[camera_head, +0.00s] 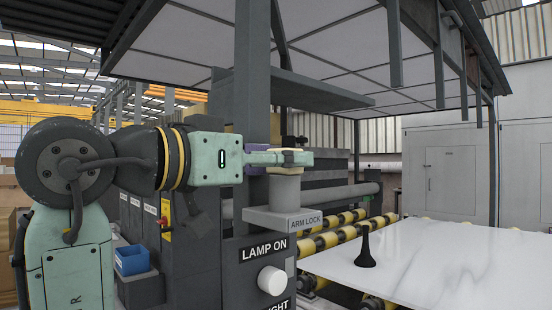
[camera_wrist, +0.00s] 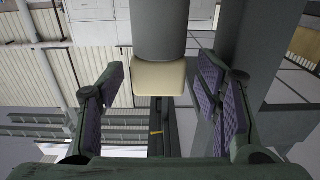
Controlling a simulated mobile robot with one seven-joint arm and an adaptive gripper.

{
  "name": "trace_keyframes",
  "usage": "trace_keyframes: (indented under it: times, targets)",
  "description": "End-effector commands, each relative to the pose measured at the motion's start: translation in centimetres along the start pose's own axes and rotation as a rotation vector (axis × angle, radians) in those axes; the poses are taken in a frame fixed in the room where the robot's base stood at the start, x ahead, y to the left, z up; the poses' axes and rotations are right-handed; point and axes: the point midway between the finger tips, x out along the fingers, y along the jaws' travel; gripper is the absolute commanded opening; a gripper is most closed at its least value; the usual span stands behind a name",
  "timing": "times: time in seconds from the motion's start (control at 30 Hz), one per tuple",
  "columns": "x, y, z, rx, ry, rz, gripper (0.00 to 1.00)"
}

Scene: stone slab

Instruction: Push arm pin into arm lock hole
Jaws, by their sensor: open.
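The arm pin has a beige block-shaped head (camera_head: 298,158) above a grey cylinder (camera_head: 285,190). The cylinder stands upright on the bracket labelled ARM LOCK (camera_head: 306,222); the hole itself is hidden. My gripper (camera_head: 268,158) comes in level from the left at the height of the head. In the wrist view the beige head (camera_wrist: 158,78) lies between the two spread, purple-padded fingers of my gripper (camera_wrist: 162,85), with a gap on each side. The grey cylinder (camera_wrist: 160,28) runs up from it in that view. How far the fingertips reach along the head is unclear.
A dark grey post (camera_head: 254,90) rises just behind the pin. A panel with a white knob (camera_head: 272,280) is below the bracket. A pale stone slab (camera_head: 430,265) with a black cone-shaped object (camera_head: 365,250) lies on yellow rollers to the right. A blue bin (camera_head: 131,260) is lower left.

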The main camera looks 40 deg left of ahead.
Motion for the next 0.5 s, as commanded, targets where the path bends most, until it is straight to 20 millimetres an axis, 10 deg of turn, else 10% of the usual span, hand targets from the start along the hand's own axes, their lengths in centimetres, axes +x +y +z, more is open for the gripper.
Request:
trace_keyframes:
  times: [0.5]
  targets:
    - [-2.3, 0.0, -0.1, 0.000, 0.002, -0.001, 0.61]
